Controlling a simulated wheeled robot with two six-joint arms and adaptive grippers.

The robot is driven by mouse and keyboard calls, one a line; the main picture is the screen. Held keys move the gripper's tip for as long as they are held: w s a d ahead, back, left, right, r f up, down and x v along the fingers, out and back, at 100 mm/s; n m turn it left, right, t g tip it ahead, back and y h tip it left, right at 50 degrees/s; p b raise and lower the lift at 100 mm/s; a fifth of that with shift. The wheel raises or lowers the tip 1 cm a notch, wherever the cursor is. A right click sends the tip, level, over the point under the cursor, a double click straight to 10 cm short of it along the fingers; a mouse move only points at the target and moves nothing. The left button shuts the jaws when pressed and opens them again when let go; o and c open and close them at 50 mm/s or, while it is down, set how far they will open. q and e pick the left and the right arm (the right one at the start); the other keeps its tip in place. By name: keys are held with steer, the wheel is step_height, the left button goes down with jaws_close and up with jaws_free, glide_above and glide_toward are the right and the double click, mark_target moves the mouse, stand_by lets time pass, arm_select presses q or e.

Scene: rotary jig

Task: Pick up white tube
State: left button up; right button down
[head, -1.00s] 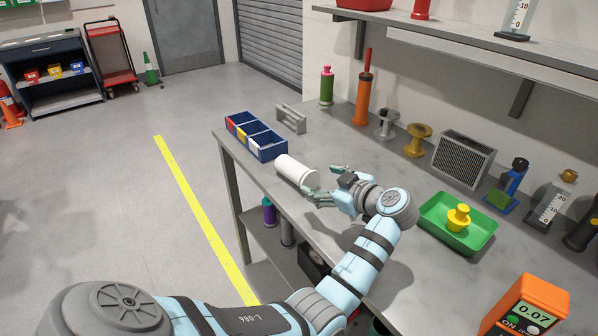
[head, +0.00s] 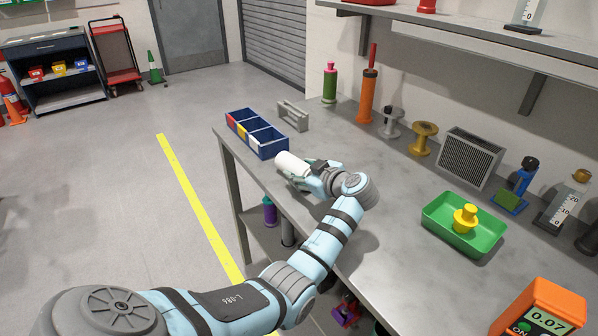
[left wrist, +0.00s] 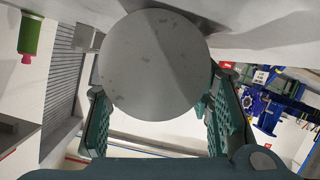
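The white tube (head: 290,161) is a plain cylinder lying on its side on the grey workbench, close to the bench's left edge. My left gripper (head: 303,175) is at the tube's near end, with its fingers spread on either side of it. In the left wrist view the tube's round end (left wrist: 153,65) looks grey in shadow and fills the space between the green-padded fingers (left wrist: 158,115). No firm squeeze on the tube shows. The gripper hides part of the tube in the head view. My right gripper is not in view.
A blue bin with compartments (head: 240,138) stands just beyond the tube at the bench edge. A grey bracket (head: 293,115) is behind it. A green tray (head: 435,220) with a yellow piece (head: 465,218) lies right of my arm. Bench surface between is clear.

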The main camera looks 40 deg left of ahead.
arm_select(q)
steer(key=c, duration=0.4)
